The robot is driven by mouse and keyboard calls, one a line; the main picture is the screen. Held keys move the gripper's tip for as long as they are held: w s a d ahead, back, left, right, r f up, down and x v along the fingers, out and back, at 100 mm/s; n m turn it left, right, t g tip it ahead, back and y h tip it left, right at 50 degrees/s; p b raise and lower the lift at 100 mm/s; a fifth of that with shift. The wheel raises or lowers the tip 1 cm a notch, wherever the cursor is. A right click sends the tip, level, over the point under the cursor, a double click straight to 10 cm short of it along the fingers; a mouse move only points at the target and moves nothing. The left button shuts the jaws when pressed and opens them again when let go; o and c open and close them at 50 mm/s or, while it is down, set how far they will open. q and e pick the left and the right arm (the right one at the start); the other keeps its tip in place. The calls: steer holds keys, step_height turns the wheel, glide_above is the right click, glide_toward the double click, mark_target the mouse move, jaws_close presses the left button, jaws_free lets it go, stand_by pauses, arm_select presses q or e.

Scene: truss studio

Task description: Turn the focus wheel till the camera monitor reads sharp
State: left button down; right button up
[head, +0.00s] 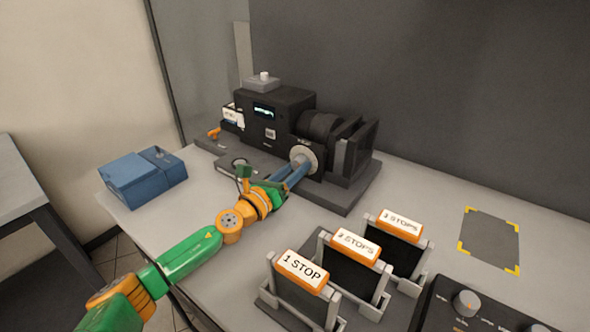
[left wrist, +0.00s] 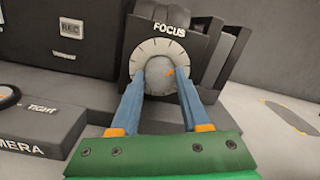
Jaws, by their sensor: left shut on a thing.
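The focus wheel is a grey knob (left wrist: 160,75) in front of a pale marked dial (left wrist: 145,52) under the word FOCUS, on the side of the dark camera (head: 280,115). The dial also shows in the head view (head: 309,155). My left gripper (left wrist: 163,80) is shut on the knob, one blue finger on each side. An orange mark (left wrist: 169,72) shows at the knob's upper right. The camera's small lit monitor (head: 264,111) faces me, but its reading is too small to make out. My right gripper is not in view.
A blue box (head: 143,178) lies at the table's left. Filter holders labelled 1 STOP (head: 302,271), 2 STOPS (head: 356,243) and a further STOPS label (head: 400,225) stand in front of the camera. A black control panel (head: 480,310) is at lower right. A yellow-cornered grey patch (head: 490,240) is bare.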

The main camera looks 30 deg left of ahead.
arm_select(q)
steer(key=shift+r, duration=0.1)
stand_by(0.4)
steer(key=shift+c, duration=1.9)
jaws_free()
steer(key=s, duration=0.2)
steer(key=s+b, duration=0.1)
steer(key=s, duration=0.1)
steer(key=s+a+f, duration=0.1)
steer(key=s, duration=0.1)
steer(key=shift+s+a+b, duration=0.1)
steer(key=shift+b, duration=0.25)
steer(key=shift+s+r, duration=0.2)
steer(key=shift+s, duration=0.15)
